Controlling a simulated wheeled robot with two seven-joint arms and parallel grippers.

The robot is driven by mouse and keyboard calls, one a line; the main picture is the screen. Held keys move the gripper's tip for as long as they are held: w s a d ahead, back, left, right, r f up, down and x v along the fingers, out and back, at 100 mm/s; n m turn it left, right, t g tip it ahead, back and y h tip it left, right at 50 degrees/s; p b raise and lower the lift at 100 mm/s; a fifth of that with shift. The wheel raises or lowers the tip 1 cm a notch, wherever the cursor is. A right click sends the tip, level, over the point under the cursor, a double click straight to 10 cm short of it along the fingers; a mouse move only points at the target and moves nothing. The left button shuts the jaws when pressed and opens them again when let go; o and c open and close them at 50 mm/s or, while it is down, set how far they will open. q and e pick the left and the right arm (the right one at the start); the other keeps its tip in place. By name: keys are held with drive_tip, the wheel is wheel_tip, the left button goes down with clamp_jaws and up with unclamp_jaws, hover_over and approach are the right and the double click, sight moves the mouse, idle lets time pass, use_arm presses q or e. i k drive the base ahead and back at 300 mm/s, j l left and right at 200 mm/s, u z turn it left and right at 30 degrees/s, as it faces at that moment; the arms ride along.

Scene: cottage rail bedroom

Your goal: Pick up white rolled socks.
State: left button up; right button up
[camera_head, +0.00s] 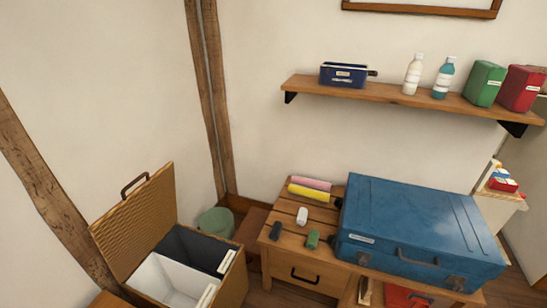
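The white rolled socks (302,216) appear as a small pale roll on the wooden bedside table (283,247). They lie between the yellow roll and the green roll, with a small gap to the blue suitcase at their right. Nothing covers them in this view. Neither of my grippers is in the head view, so their distance from the socks does not show.
A dark roll (275,230), a green roll (313,239), a yellow roll (308,193) and a pink roll (311,184) lie nearby. The large blue suitcase (415,222) stands at right. An open wicker hamper (137,222) is at left. A loaded shelf (390,96) hangs above.

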sight(302, 219)
drive_tip(key=u, duration=1.25)
drive_tip(key=z, duration=1.45)
drive_tip(key=i+l+z, duration=0.4)
drive_tip(key=i+l, duration=0.35)
